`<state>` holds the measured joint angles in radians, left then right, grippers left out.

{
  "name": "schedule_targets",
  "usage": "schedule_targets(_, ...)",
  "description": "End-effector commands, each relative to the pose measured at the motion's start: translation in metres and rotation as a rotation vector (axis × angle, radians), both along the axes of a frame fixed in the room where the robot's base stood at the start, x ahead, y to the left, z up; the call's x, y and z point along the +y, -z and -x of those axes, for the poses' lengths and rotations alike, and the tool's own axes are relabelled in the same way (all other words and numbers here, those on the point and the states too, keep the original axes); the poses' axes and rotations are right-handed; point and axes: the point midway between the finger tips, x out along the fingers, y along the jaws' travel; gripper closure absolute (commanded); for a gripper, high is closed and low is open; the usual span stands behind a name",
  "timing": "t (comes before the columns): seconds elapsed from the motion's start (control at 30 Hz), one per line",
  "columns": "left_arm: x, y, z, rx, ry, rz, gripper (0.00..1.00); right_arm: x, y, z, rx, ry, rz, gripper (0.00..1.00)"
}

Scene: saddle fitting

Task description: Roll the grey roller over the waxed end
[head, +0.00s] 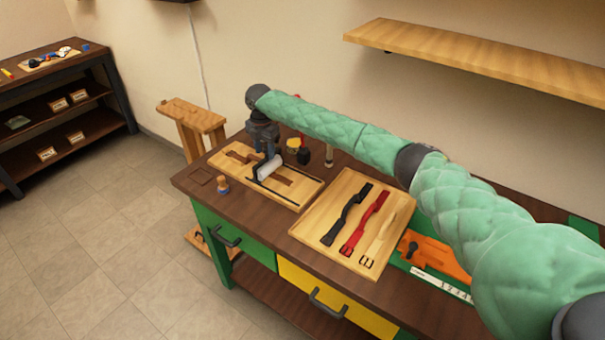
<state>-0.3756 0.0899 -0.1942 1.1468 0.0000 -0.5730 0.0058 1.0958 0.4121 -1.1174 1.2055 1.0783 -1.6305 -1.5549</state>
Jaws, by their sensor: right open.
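The roller (270,167), with a pale grey cylinder, is at the wooden board (228,165) on the left part of the workbench. Brown leather pieces (243,155) lie on this board, and another brown piece shows right of the roller. I cannot tell which end is waxed. My right gripper (262,150) points down just above and behind the roller, open. I cannot tell whether its fingers are around the roller's handle. My left gripper is out of view.
A tray (309,220) with black, red and cream straps lies right of the board. Dark and yellow items (297,148) stand behind. An orange piece (440,254) lies at right, partly under my arm.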

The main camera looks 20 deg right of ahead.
Motion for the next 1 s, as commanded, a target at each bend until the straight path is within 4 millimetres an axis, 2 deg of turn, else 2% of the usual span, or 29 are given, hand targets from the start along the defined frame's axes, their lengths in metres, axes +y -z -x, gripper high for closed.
schedule_targets(1.0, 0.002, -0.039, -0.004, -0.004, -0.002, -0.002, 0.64, 0.0, -0.059, 0.0, 0.001, 0.0, 0.001, 0.56)
